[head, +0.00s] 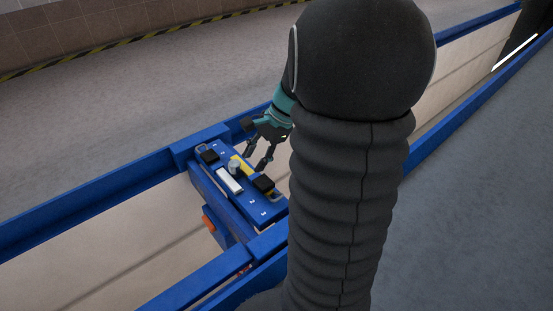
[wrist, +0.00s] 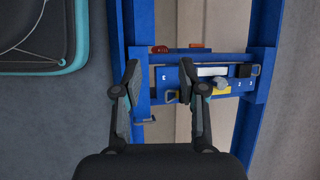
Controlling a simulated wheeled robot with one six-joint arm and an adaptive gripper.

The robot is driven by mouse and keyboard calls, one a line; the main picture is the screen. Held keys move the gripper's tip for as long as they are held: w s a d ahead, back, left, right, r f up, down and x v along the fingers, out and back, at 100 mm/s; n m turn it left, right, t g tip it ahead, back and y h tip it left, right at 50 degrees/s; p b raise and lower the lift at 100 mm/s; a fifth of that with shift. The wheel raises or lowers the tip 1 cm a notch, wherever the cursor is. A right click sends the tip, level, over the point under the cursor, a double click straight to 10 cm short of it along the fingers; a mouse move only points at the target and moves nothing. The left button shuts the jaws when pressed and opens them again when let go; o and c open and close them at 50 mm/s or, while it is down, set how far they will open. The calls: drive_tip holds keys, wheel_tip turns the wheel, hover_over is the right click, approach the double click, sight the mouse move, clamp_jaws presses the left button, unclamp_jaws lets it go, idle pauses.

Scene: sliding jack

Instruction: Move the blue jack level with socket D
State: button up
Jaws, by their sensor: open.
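The blue jack (head: 240,189) lies across a pit between two blue rails. Its top carries a white block, a grey round knob, a yellow strip, black blocks and small white marks. In the wrist view the jack (wrist: 173,78) is ahead, with the right finger overlapping its left part. My gripper (head: 254,162) is open above the jack's far edge, near the yellow strip. In the wrist view the gripper (wrist: 158,64) has its fingers wide apart, with no object held. I cannot make out socket D or its label in either view.
A blue rail (head: 100,197) runs along the pit's far side, and another blue rail (wrist: 265,50) shows in the wrist view. An orange part (head: 208,224) sits at the jack's side. My arm hides much of the right side. The grey floor (head: 130,105) beyond is clear.

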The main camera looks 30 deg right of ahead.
drive_tip(key=w+d+f+m+t+y+b, duration=0.1)
drive_tip(key=d+f+m+t+y, duration=0.1)
drive_tip(key=d+f+m, duration=0.6)
drive_tip(key=w+d+f+m+t+y+b, duration=0.15)
drive_tip(key=d+f+m, duration=0.35)
drive_tip(key=d+f, duration=0.55)
drive_tip(key=s+d+f+m+t+h, duration=0.1)
drive_tip(key=s+d+f+m+t, duration=0.35)
drive_tip(key=d+f+m, duration=0.45)
drive_tip(key=s+d+f+m+t+h, duration=0.2)
drive_tip(key=s+d+f+m+t, duration=0.3)
drive_tip(key=f, duration=0.7)
drive_tip(key=shift+g+y, duration=0.25)
drive_tip(key=shift+g, duration=0.15)
drive_tip(key=x, duration=0.8)
drive_tip(key=d+x, duration=0.1)
drive_tip(key=x, duration=0.3)
drive_tip(key=shift+w+a+b, duration=0.15)
drive_tip(key=shift+w+b, duration=0.2)
drive_tip(key=shift+w, duration=0.1)
clamp_jaws()
